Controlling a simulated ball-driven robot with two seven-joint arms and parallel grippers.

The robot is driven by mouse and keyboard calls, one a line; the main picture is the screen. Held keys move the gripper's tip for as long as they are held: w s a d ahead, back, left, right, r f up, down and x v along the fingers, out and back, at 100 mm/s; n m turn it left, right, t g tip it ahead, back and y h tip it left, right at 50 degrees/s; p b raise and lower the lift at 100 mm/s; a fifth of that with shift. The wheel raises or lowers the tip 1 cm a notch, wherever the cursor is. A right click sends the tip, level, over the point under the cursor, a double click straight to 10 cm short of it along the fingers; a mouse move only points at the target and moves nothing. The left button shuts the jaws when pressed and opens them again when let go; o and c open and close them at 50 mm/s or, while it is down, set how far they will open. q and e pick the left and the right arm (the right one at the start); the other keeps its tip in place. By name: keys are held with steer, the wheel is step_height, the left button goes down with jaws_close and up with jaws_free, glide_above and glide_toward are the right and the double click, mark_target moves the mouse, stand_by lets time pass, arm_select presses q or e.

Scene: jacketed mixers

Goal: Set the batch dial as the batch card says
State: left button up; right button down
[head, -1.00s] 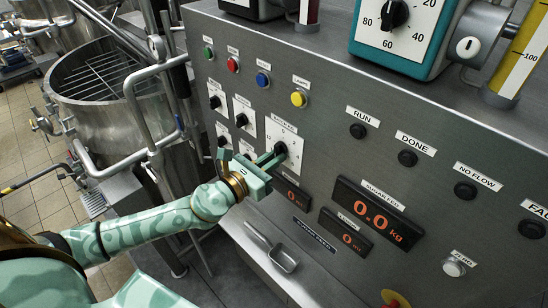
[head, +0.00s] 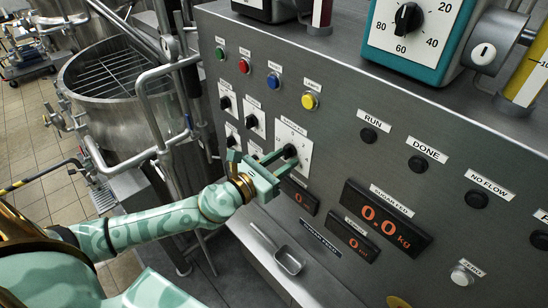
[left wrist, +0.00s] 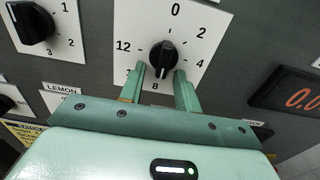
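The batch dial (head: 290,151) is a black knob on a white square plate on the grey panel. In the left wrist view the left gripper (left wrist: 160,72) has one finger on each side of the knob's lower end, with small gaps showing. A yellow card headed "BATCH" (left wrist: 22,130) is mostly hidden behind the gripper. My right gripper is not in view.
Smaller dials (head: 251,122) sit left of the batch dial, below coloured buttons (head: 273,80). Orange displays (head: 383,219) are to the right. A metal scoop (head: 288,262) lies on the ledge below. A steel vessel (head: 115,110) with pipes stands at the left.

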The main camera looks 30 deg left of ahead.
arm_select(q)
steer(key=b+v, duration=0.6)
steer(key=v, duration=1)
steer(key=shift+s+a+f, duration=0.1)
steer(key=shift+s, duration=0.05)
